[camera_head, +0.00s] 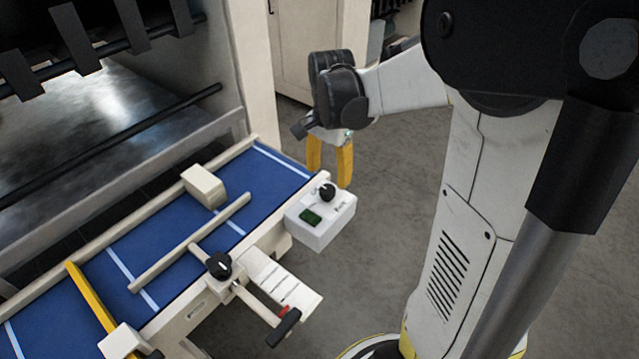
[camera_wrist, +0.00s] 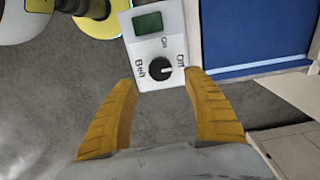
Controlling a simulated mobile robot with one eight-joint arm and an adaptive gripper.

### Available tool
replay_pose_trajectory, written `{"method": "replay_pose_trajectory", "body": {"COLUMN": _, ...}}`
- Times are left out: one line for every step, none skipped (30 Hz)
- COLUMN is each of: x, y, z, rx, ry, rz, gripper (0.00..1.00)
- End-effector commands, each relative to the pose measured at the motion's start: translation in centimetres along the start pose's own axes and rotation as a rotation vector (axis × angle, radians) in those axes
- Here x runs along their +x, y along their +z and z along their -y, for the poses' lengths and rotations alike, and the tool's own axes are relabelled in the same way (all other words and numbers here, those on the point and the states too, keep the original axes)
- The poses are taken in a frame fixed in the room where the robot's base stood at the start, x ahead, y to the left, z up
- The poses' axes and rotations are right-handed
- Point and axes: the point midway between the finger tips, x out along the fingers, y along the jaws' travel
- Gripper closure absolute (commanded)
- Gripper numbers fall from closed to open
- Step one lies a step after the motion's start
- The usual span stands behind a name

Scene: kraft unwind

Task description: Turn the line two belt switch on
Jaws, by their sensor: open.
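The belt switch is a black round knob (camera_head: 327,191) on a white control box (camera_head: 320,228) at the end of the blue conveyor. In the wrist view the knob (camera_wrist: 160,68) sits beside the printed words "Belt" and "Off", with smaller "On" lettering above. A light pointer mark shows on the knob; its exact setting is hard to read. A dark green window (camera_wrist: 147,23) is on the same box face. My gripper (camera_head: 329,176) is open and empty, its yellow fingers close to the box. In the wrist view its fingertips (camera_wrist: 159,76) lie on either side of the knob; contact is not clear.
The blue conveyor belt (camera_head: 180,235) carries a beige block (camera_head: 204,187) and has a guide bar (camera_head: 190,243). Grey floor (camera_head: 385,220) is clear right of the box.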

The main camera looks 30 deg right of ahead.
Motion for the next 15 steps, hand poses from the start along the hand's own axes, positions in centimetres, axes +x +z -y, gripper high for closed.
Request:
{"method": "replay_pose_trajectory", "body": {"x": 1.4, "y": 0.0, "z": 0.0, "rx": -0.001, "ry": 0.000, "rz": 0.000, "gripper": 0.41}}
{"method": "replay_pose_trajectory", "body": {"x": 1.9, "y": 0.0, "z": 0.0, "rx": -0.001, "ry": 0.000, "rz": 0.000, "gripper": 0.41}}
{"method": "replay_pose_trajectory", "body": {"x": 2.7, "y": 0.0, "z": 0.1, "rx": -0.001, "ry": 0.000, "rz": 0.000, "gripper": 0.41}}
{"method": "replay_pose_trajectory", "body": {"x": 3.2, "y": 0.0, "z": 0.1, "rx": -0.001, "ry": -0.001, "rz": 0.000, "gripper": 0.41}}
{"method": "replay_pose_trajectory", "body": {"x": 3.6, "y": 0.0, "z": 0.0, "rx": -0.001, "ry": -0.001, "rz": 0.000, "gripper": 0.41}}
{"method": "replay_pose_trajectory", "body": {"x": 4.2, "y": 0.0, "z": 0.0, "rx": -0.001, "ry": -0.001, "rz": 0.000, "gripper": 0.41}}
{"method": "replay_pose_trajectory", "body": {"x": 4.5, "y": 0.0, "z": 0.0, "rx": -0.001, "ry": -0.001, "rz": 0.000, "gripper": 0.41}}
{"method": "replay_pose_trajectory", "body": {"x": 4.8, "y": 0.0, "z": 0.1, "rx": -0.002, "ry": -0.001, "rz": -0.001, "gripper": 0.41}}
{"method": "replay_pose_trajectory", "body": {"x": 5.2, "y": 0.0, "z": 0.1, "rx": -0.002, "ry": -0.001, "rz": -0.001, "gripper": 0.41}}
{"method": "replay_pose_trajectory", "body": {"x": 5.4, "y": 0.0, "z": 0.0, "rx": -0.002, "ry": -0.001, "rz": -0.001, "gripper": 0.41}}
{"method": "replay_pose_trajectory", "body": {"x": 5.5, "y": 0.0, "z": 0.0, "rx": -0.002, "ry": -0.001, "rz": -0.001, "gripper": 0.41}}
{"method": "replay_pose_trajectory", "body": {"x": 5.6, "y": 0.0, "z": 0.0, "rx": -0.002, "ry": -0.001, "rz": -0.001, "gripper": 0.41}}
{"method": "replay_pose_trajectory", "body": {"x": 5.7, "y": 0.0, "z": 0.0, "rx": -0.002, "ry": -0.001, "rz": -0.001, "gripper": 0.41}}
{"method": "replay_pose_trajectory", "body": {"x": 5.7, "y": 0.0, "z": 0.0, "rx": -0.002, "ry": -0.001, "rz": -0.001, "gripper": 0.41}}
{"method": "replay_pose_trajectory", "body": {"x": 5.8, "y": 0.0, "z": 0.0, "rx": -0.002, "ry": -0.001, "rz": -0.001, "gripper": 0.41}}
